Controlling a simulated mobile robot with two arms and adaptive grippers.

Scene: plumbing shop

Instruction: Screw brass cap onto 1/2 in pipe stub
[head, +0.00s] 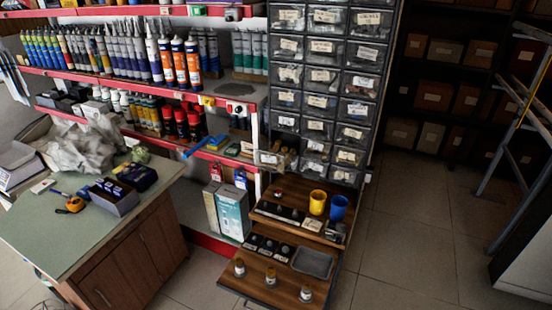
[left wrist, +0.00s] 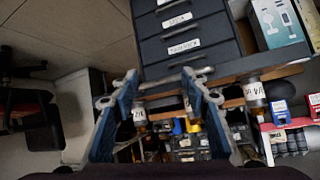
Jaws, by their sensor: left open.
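In the head view, three short upright pipe stubs stand on the lower wooden board: a left one (head: 239,268), a middle one (head: 271,276) and a right one (head: 306,292). Their labels are too small to read there. In the left wrist view, a labelled stub (left wrist: 139,115), seemingly marked 1/2, shows just inside the left-hand finger. Another stub (left wrist: 254,92), seemingly 3/4, is to the right, outside the fingers. My left gripper (left wrist: 160,75) is open, with nothing visibly held between its blue fingers. I cannot pick out the brass cap for certain. My right gripper is not in view.
The wooden board (head: 225,281) juts out below a drawer cabinet (head: 319,75). A grey tray (head: 312,262), a yellow cup (head: 317,202) and a blue cup (head: 338,208) are nearby.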

